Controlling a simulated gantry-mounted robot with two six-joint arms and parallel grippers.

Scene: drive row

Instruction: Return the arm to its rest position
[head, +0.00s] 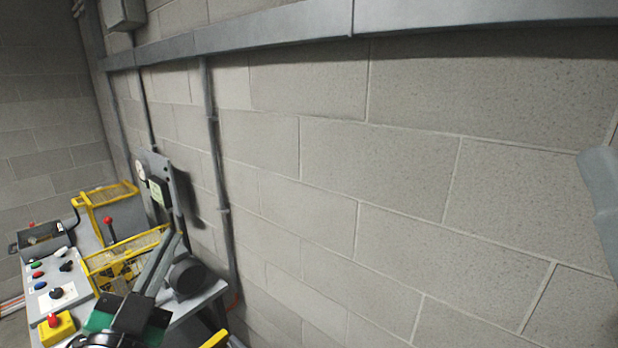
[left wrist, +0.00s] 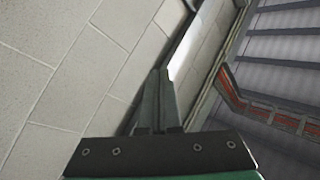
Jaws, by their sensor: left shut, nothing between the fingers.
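My left gripper (head: 168,246) is in the lower left of the head view, its dark body and green part at the bottom edge. Its two long grey fingers point up and away, in front of the equipment bench. In the left wrist view the fingers (left wrist: 158,76) are pressed together with nothing between them. They point along a block wall and appear clear of it. My right gripper is not in view.
A control panel (head: 39,302) with several coloured buttons stands at the left. Yellow-framed guards (head: 112,194) and a yellow box with a red button (head: 57,328) are near it. The block wall (head: 330,190) carries a conduit (head: 219,165). Space before the wall looks open.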

